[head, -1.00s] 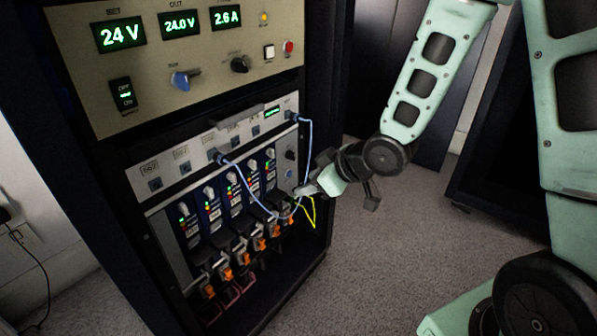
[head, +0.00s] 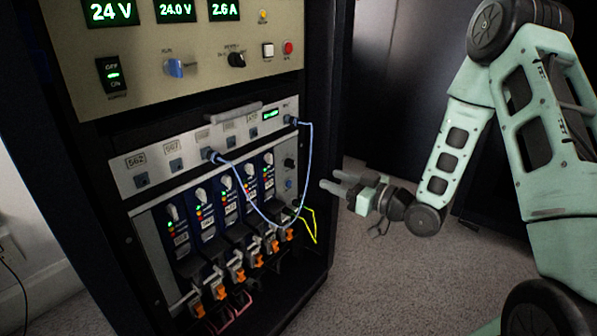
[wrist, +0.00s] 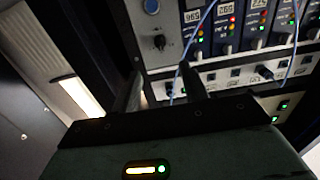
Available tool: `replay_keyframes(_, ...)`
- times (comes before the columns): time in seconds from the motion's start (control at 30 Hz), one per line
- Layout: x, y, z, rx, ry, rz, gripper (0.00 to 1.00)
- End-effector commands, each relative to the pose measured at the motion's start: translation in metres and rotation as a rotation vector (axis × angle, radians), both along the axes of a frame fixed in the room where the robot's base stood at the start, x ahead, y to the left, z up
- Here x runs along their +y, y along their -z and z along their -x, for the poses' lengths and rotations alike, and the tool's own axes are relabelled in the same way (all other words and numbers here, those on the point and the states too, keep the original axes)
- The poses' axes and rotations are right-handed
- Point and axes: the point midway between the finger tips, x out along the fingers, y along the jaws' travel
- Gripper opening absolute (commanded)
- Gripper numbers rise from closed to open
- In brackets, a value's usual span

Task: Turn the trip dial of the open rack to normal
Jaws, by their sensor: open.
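The open rack (head: 122,210) fills the left and middle of the head view. A small black dial (head: 289,163) sits on its narrow right-hand module, above a blue button (head: 289,184). The wrist view shows this dial (wrist: 160,42) and button (wrist: 152,6) upside down. Another black knob (head: 236,60) is on the beige upper panel. The lettering is too small to tell which is the trip dial or where its pointer stands. My gripper (head: 333,182) is open and empty, right of the rack and apart from it. Its fingers (wrist: 160,82) show in the wrist view.
A blue cable (head: 311,160) hangs in a loop in front of the modules. A yellow wire (head: 312,226) sticks out at the lower right. Several modules with orange-tipped plugs (head: 239,274) fill the lower rack. Clear carpet (head: 375,275) lies to the right.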

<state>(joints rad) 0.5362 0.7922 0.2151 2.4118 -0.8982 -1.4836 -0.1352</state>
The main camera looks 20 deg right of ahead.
Motion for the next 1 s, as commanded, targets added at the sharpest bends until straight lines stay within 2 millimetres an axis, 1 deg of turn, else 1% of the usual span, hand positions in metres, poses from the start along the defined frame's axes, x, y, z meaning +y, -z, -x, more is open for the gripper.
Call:
replay_keyframes(0.03,0.007,0.003,-0.010,-0.003,-0.004,0.002,0.44)
replay_keyframes(0.3,0.035,0.003,-0.059,-0.004,-0.002,0.000,0.44)
replay_keyframes(0.5,0.051,0.003,-0.087,-0.001,-0.001,0.001,0.44)
replay_keyframes(0.7,0.058,0.001,-0.100,0.001,0.000,0.001,0.44)
replay_keyframes(1.0,0.059,0.000,-0.102,0.001,0.000,0.000,0.44)
